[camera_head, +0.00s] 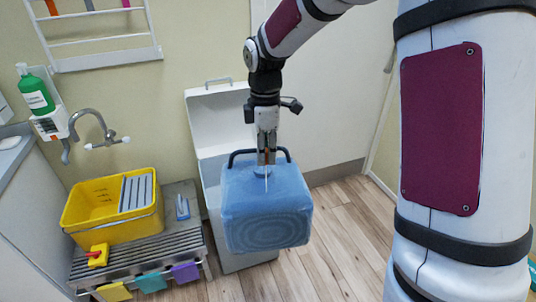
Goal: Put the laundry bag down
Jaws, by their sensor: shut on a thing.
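My gripper (266,157) points straight down and is shut on the top of a blue boxy bag (266,210), the likely laundry bag. The bag has rounded edges, a dark handle arching over its top and a ringed pattern on its front. It appears to hang upright in the air, in front of a white bin (220,125) with a raised lid. The bag hides much of the bin's front and opening. I cannot tell exactly which part of the bag the fingers pinch.
A slatted metal bench (190,242) at left bears a yellow bucket (88,207) with a grey grille, a blue item (183,208) and a red-yellow item (97,255). A tap (95,130) juts from the wall. Wooden floor (340,230) is clear right of the bag.

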